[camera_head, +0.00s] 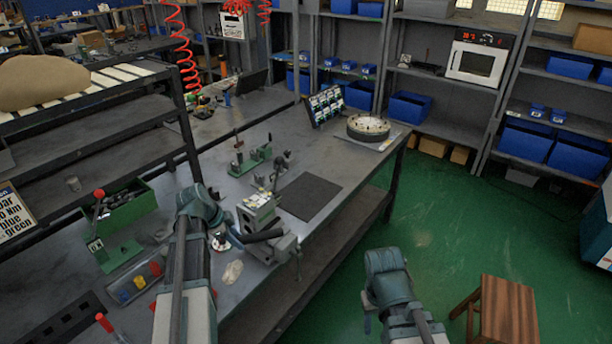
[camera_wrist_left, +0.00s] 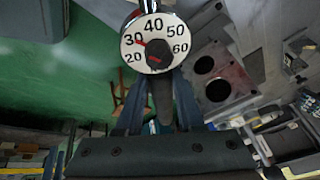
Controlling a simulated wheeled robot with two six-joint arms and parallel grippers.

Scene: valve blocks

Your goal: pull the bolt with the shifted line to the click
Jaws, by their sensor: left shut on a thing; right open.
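The valve block (camera_head: 258,207) is a grey block with pale and yellow marks on top, by a vise-like fixture (camera_head: 275,246) at the bench's front edge. In the left wrist view the fingers (camera_wrist_left: 160,112) close around this dark handle (camera_wrist_left: 162,97). Beyond it is a round white dial (camera_wrist_left: 155,43) marked 20 to 60, its red pointer near 30. The bolts and their lines are too small to tell. My right gripper (camera_head: 367,322) is partly hidden, open and empty, over the floor.
A dark mat (camera_head: 310,196) and a green fixture (camera_head: 250,160) lie on the bench behind. A round plate (camera_head: 367,127) stands at its far end. A wooden stool (camera_head: 507,312) stands at lower right.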

